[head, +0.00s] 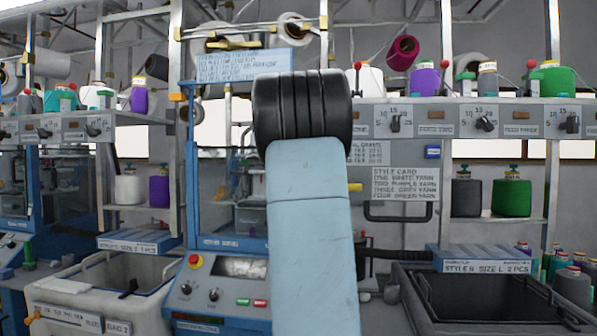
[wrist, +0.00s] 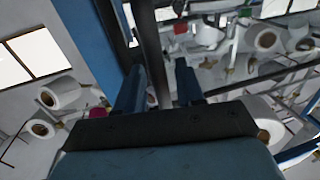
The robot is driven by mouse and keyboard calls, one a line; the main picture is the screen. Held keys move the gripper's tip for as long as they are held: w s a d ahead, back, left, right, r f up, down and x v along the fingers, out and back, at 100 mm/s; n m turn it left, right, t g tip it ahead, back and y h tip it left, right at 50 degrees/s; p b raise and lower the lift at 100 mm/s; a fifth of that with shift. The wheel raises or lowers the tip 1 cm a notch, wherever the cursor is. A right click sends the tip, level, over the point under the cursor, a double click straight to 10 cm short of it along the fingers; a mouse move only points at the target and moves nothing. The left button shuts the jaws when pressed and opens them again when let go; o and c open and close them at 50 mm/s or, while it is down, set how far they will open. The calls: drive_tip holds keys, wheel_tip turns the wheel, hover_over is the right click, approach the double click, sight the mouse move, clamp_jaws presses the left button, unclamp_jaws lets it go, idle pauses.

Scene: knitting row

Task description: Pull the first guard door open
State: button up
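The guard door (head: 222,200) of the nearest machine, a clear panel in a blue frame, shows left of my arm in the head view and looks closed. My arm hides its right part. In the wrist view my gripper (wrist: 160,78) has its two blue fingers apart. A dark upright bar (wrist: 150,45) runs between them, nearer the left finger; I cannot tell whether it is the door's handle or whether the fingers touch it. A blue frame post (wrist: 103,35) stands left of the bar. In the head view my arm hides the gripper.
A control panel (head: 225,290) with buttons sits low in front of the machine. A pale bin (head: 100,285) stands at the left and a dark bin (head: 470,300) at the right. A black handle bar (head: 398,217) is under the style card (head: 405,184). Yarn cones line the shelf above.

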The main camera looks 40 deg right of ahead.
clamp_jaws()
idle(0.4)
